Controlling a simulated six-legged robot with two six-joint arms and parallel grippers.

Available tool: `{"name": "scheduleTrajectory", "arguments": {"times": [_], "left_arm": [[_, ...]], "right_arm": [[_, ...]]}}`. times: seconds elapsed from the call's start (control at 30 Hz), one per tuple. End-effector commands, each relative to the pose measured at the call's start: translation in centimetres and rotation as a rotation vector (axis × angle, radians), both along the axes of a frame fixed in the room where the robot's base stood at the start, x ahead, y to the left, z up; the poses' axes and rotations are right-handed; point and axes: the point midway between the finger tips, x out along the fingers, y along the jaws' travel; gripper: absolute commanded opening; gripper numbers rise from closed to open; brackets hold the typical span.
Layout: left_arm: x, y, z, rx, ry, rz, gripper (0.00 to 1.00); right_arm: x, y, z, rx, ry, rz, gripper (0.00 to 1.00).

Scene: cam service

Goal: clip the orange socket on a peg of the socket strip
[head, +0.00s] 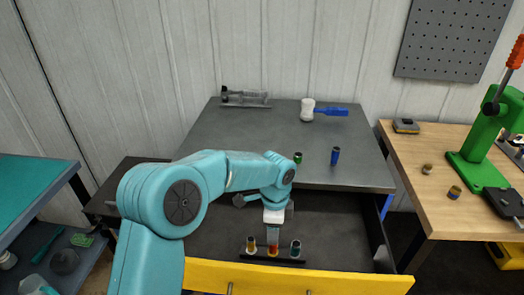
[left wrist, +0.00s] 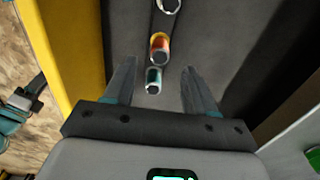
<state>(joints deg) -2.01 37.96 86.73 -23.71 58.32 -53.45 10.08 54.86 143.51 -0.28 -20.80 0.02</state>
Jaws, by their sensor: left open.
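The socket strip (head: 262,258) is a dark bar in the open drawer, with three sockets standing in a row on it. The orange socket (head: 273,250) is the middle one, upright on the strip; it also shows in the left wrist view (left wrist: 159,46). A teal-banded socket (left wrist: 153,81) is on one side and a yellow-banded one (head: 251,245) on the other. My left gripper (head: 273,235) points down just above the orange socket. In the left wrist view its two fingers (left wrist: 160,78) are apart, with nothing gripped. My right gripper is not in view.
The yellow drawer front (head: 330,279) is close to the strip. The grey bench top (head: 240,140) holds a green socket (head: 298,157), a blue socket (head: 335,156) and a white-headed mallet (head: 308,110). A green press (head: 480,150) stands on the wooden bench at right.

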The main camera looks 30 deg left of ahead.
Motion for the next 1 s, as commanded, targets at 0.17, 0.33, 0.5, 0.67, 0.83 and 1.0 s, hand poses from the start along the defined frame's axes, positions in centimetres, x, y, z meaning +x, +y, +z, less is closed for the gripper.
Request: {"name": "scheduleTrajectory", "arguments": {"times": [0.17, 0.33, 0.5, 0.67, 0.83, 1.0], "left_arm": [[0.0, 0.0, 0.9, 0.000, -0.001, 0.000, 0.56], [0.0, 0.0, 1.6, -0.001, -0.001, 0.000, 0.56], [0.0, 0.0, 2.2, -0.001, -0.001, 0.000, 0.56], [0.0, 0.0, 2.2, -0.001, -0.001, 0.000, 0.56], [0.0, 0.0, 2.2, -0.001, -0.001, 0.000, 0.56], [0.1, 0.0, 3.7, 0.000, -0.005, 0.000, 0.56]], "right_arm": [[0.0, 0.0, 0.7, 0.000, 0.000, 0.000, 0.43], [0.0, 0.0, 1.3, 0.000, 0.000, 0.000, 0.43], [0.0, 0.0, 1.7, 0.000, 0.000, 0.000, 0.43], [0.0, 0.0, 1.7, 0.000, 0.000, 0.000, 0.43], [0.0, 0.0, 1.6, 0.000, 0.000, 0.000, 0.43], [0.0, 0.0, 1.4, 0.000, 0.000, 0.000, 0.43]]}}
